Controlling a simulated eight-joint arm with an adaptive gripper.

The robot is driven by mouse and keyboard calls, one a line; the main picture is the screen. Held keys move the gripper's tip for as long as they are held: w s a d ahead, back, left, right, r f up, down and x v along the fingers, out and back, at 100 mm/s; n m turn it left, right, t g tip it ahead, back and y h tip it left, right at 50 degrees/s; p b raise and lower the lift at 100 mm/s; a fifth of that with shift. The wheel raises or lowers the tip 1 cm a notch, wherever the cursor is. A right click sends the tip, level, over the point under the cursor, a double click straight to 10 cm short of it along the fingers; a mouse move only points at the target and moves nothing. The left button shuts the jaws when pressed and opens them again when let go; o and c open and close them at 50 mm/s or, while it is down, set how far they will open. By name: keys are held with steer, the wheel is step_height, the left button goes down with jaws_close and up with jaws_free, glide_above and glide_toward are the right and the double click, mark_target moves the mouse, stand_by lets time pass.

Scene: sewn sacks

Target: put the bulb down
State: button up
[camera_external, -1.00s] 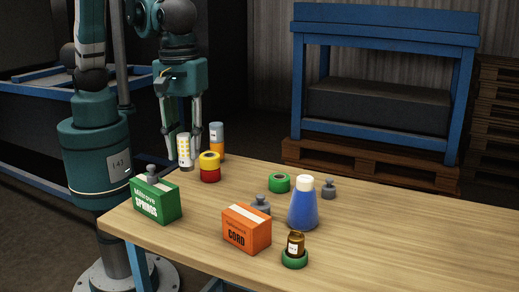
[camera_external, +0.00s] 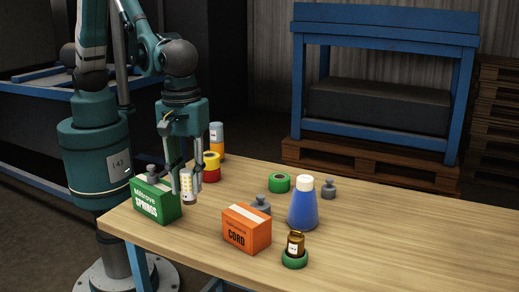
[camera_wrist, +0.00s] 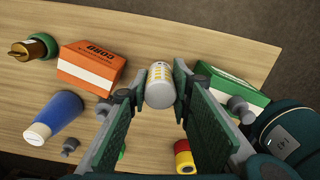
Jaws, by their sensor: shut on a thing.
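The orange cord box (camera_external: 247,230) and blue flask (camera_external: 303,208) stand to the right. Yellow and red tape rolls (camera_external: 211,168) and an orange-blue cylinder (camera_external: 217,138) are behind. Grey weights and a brown bottle in a green ring (camera_external: 294,257) stand about. Wood between the two boxes is clear.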

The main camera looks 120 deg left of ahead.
mark_target(190, 203)
steer(key=shift+f+b, duration=0.4)
steer(key=shift+f, duration=2.7)
steer(key=shift+f, duration=0.1)
steer(key=shift+f, duration=1.8)
steer(key=shift+f+b, duration=0.2)
steer(key=shift+b, duration=0.2)
steer(key=o, duration=0.9)
steer(key=shift+r, duration=0.15)
step_height(190, 203, up, 12)
steer(key=shift+r+p, duration=0.1)
steer(key=shift+p, duration=0.8)
